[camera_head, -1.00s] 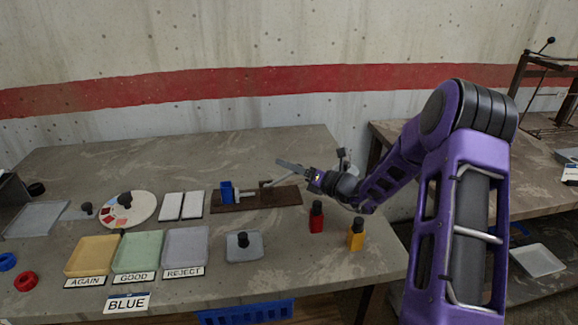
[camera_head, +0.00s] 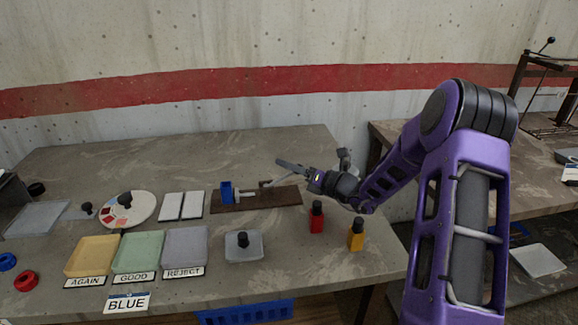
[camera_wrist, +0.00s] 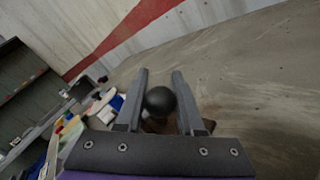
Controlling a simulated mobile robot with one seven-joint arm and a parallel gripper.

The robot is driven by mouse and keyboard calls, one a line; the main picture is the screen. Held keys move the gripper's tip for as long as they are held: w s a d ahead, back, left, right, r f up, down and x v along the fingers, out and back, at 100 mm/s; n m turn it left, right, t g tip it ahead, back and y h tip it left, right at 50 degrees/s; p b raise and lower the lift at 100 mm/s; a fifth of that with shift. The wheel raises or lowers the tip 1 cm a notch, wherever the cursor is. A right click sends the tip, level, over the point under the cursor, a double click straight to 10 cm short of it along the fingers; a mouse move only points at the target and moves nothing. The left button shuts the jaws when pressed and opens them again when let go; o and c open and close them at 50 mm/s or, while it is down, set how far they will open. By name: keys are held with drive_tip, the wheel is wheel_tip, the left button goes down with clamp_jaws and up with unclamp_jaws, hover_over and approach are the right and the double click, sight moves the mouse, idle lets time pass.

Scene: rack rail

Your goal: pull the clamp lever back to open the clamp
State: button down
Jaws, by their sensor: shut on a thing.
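The clamp sits on a dark brown board (camera_head: 225,205) at the back middle of the table. A blue block (camera_head: 226,191) stands at its left end. The clamp's metal lever (camera_head: 268,184) is at the right part of the board, partly hidden by my gripper. My gripper (camera_head: 284,164) reaches in from the right above the board's right end. In the wrist view, the lever's round black knob (camera_wrist: 159,101) sits between the two grey fingers of my gripper (camera_wrist: 160,85), which is shut on it. Whether the blue block is pressed by the clamp is too small to tell.
A red bottle (camera_head: 317,222) and a yellow bottle (camera_head: 356,238) stand below my arm. The table behind the clamp is clear.

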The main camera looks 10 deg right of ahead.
drive_tip(key=shift+r, duration=0.1)
idle(0.3)
drive_tip(key=shift+a+r+n+g+h+p, duration=0.55)
drive_tip(key=shift+r+n+h+p, duration=0.2)
drive_tip(key=shift+p, duration=0.45)
drive_tip(key=a+r+n+g+h+b, duration=0.1)
drive_tip(key=a+n+g+h, duration=0.1)
drive_tip(key=a+n+h, duration=0.3)
drive_tip(key=shift+a+r+h, duration=0.25)
drive_tip(key=shift+a+h, duration=0.4)
drive_tip(key=shift+a, duration=0.1)
drive_tip(key=shift+a+b, duration=0.1)
drive_tip(key=shift+b, duration=0.2)
drive_tip(key=c, duration=0.5)
unclamp_jaws()
drive_tip(key=shift+c, duration=0.2)
